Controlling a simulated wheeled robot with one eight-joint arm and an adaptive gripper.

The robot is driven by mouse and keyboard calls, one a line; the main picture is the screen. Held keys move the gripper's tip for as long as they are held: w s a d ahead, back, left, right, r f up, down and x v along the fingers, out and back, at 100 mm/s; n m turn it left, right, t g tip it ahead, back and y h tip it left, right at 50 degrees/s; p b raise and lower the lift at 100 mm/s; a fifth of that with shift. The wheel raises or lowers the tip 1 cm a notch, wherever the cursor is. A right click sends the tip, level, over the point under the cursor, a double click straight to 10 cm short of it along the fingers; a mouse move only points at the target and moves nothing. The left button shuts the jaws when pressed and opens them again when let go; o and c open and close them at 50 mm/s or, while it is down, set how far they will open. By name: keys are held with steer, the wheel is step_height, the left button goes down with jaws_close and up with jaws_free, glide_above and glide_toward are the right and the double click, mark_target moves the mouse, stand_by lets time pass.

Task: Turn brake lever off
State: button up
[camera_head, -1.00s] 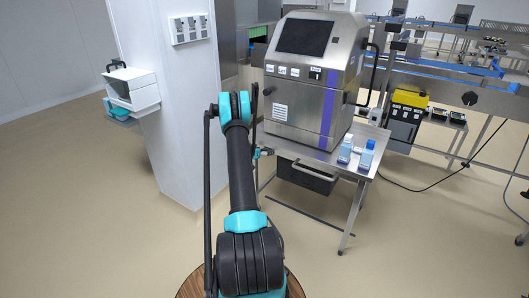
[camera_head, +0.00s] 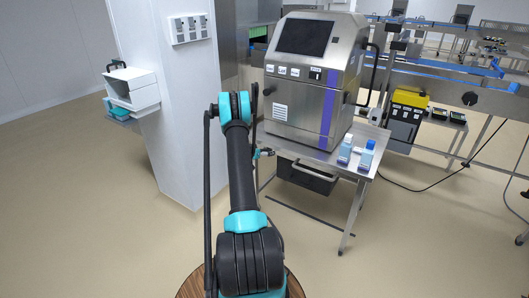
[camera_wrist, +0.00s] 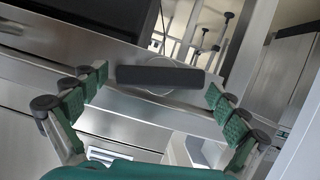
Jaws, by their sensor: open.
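A dark bar-shaped lever (camera_wrist: 160,77) on a round grey base shows in the wrist view, mounted on a metal panel. It looks like the brake lever. It lies nearly level, its right end slightly lower. My gripper (camera_wrist: 157,84) is open, with one green-padded finger beyond each end of the lever. The fingers look apart from it, but the depth between them is hard to tell. In the head view my arm hides the lever and most of my gripper.
A steel machine with a dark screen (camera_head: 304,37) stands on a metal table (camera_head: 318,157) right of my arm. Two small bottles, one white (camera_head: 345,150) and one blue (camera_head: 366,157), stand on its right side. A white pillar (camera_head: 178,115) is at left. Floor at left is clear.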

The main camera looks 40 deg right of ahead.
steer(key=v, duration=1.2)
steer(key=shift+a, duration=0.25)
steer(key=shift+c, duration=1.2)
steer(key=shift+n, duration=0.5)
steer(key=v, duration=0.4)
steer(key=shift+w+a+f, duration=0.25)
steer(key=shift+w+f, duration=0.05)
steer(key=shift+c, duration=0.2)
steer(key=shift+g, duration=0.3)
steer(key=x, duration=1.7)
steer(key=shift+s+r, duration=0.15)
steer(key=shift+r, duration=0.05)
